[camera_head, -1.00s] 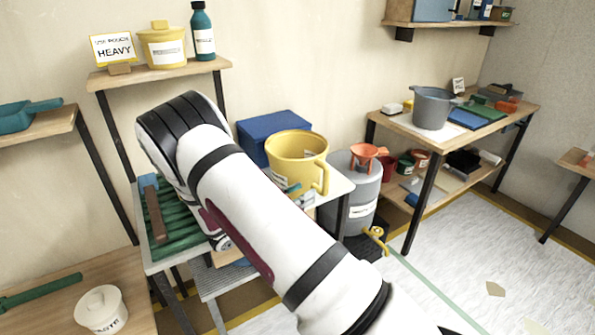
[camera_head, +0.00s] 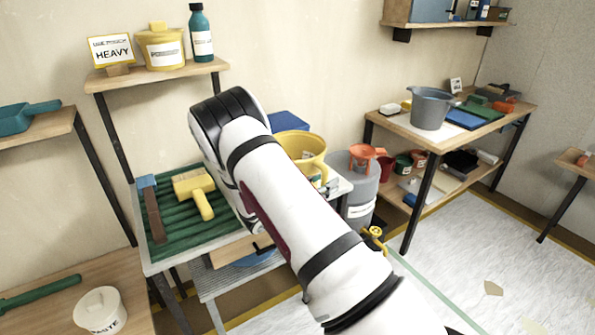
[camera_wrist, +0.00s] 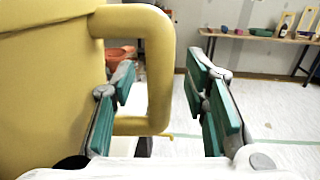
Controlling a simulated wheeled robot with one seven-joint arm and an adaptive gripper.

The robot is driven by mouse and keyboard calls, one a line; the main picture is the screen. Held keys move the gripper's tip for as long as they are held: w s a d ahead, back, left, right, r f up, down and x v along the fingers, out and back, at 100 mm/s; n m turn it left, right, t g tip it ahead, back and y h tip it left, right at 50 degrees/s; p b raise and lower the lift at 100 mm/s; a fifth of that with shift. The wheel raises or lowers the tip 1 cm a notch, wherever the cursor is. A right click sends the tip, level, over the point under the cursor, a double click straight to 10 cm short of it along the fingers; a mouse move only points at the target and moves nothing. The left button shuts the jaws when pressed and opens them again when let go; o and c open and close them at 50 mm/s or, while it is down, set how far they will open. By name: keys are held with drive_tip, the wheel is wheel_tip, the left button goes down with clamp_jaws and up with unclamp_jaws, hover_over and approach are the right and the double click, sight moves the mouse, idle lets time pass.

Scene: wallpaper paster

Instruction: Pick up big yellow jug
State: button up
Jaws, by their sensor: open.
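The big yellow jug (camera_head: 305,145) stands on the middle table beside the wall, partly hidden behind my arm in the head view. In the wrist view its yellow body (camera_wrist: 45,90) fills the left side, and its loop handle (camera_wrist: 160,75) reaches out to the right. My gripper (camera_wrist: 165,95) is open, with green-padded fingers on either side of the handle's lower part. The left finger shows in the handle's opening near the jug body; the right finger is to the right of the handle. Whether either finger touches the jug cannot be told. My arm hides the gripper in the head view.
A blue box (camera_head: 288,122) is behind the jug. A yellow-headed mallet (camera_head: 195,188) lies on the green ribbed mat (camera_head: 180,235) to the left. A grey bin (camera_head: 357,190) with an orange funnel (camera_head: 363,152) stands right of the jug. A grey bucket (camera_head: 431,108) is farther right.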

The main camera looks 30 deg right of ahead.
clamp_jaws()
drive_tip(key=shift+r, duration=0.2)
